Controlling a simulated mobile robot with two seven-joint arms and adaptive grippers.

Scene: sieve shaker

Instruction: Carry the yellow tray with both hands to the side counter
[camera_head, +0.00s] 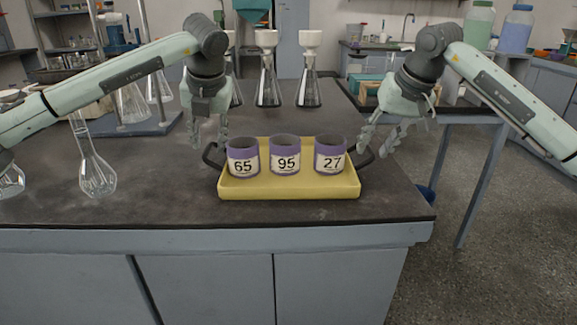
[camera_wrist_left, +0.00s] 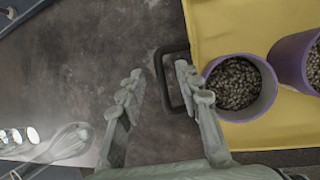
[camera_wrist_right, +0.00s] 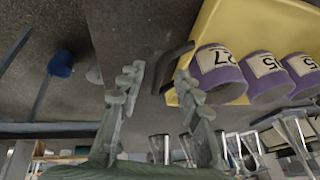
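The yellow tray (camera_head: 290,187) lies near the front edge of the dark bench and carries purple cups labelled 65 (camera_head: 243,158), 95 (camera_head: 285,156) and 27 (camera_head: 330,156). Its dark left handle (camera_wrist_left: 166,82) and right handle (camera_wrist_right: 178,62) stick out at the sides. My left gripper (camera_head: 209,142) is open at the left handle, which shows between its fingertips in the left wrist view. My right gripper (camera_head: 383,140) is open by the right handle, which shows between its fingertips in the right wrist view. Neither grips; exact height above the handles is unclear.
A lower side table (camera_head: 453,116) stands to the right across a floor gap, with a wooden-framed item on it. A glass flask (camera_head: 95,172) stands left on the bench. Several flasks with white funnels (camera_head: 267,85) stand behind the tray. A blue bin (camera_wrist_right: 62,64) sits on the floor.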

